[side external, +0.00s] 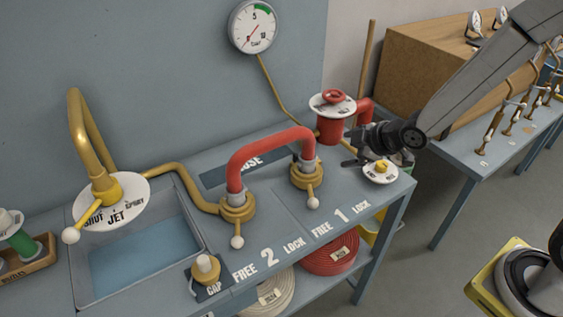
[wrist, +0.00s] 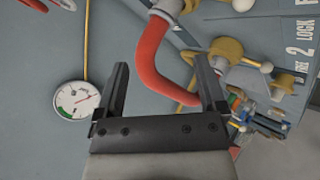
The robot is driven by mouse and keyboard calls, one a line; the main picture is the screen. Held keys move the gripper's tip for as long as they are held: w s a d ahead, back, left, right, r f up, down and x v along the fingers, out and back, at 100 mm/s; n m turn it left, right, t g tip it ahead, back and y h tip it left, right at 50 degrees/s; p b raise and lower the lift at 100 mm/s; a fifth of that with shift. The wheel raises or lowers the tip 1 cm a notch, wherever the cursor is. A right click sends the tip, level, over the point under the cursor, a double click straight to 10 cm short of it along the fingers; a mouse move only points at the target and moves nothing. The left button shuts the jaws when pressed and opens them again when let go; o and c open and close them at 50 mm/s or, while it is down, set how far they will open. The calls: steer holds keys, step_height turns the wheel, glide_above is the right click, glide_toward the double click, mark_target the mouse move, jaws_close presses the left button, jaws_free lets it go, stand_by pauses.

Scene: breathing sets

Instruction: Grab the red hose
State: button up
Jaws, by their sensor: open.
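The red hose (side external: 268,141) is an upright arch on the blue-grey bench. Its ends sit in silver collars on two brass couplings, the left one (side external: 237,206) by "2" and the right one (side external: 306,175) by "1". My gripper (side external: 352,149) is to the right of the hose in the side view, apart from it, beside a red valve. In the wrist view the open fingers (wrist: 162,66) point up the picture, and the hose (wrist: 153,67) curves through the gap between them, appearing beyond the fingers. The lower end of the hose is partly hidden by the right finger.
A red valve (side external: 332,104) with a pipe stands close by my gripper. A yellow knob on a white disc (side external: 380,172) lies below it. A brass tap (side external: 85,130) and basin are at left. A gauge (side external: 254,27) hangs on the wall.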

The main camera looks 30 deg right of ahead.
mark_target(282, 143)
steer(key=shift+w+a+r+n+t+y, duration=0.2)
steer(key=shift+w+a+n+t+y, duration=0.5)
steer(key=shift+a+n+y, duration=1.1)
steer(key=shift+w+a+r+n+t+y, duration=0.4)
steer(key=shift+w+a+n+y, duration=0.65)
steer(key=shift+n, duration=1.4)
steer(key=shift+w+a+r+n+t+y, duration=0.1)
steer(key=shift+w+a+n+t+y, duration=0.6)
steer(key=shift+a+n+y, duration=1.1)
steer(key=shift+d+n+h, duration=0.2)
steer(key=shift+n+h, duration=0.15)
steer(key=shift+h, duration=0.2)
steer(key=shift+x, duration=1.25)
steer(key=shift+w, duration=0.1)
steer(key=shift+x, duration=2.55)
steer(key=shift+c, duration=0.2)
jaws_close()
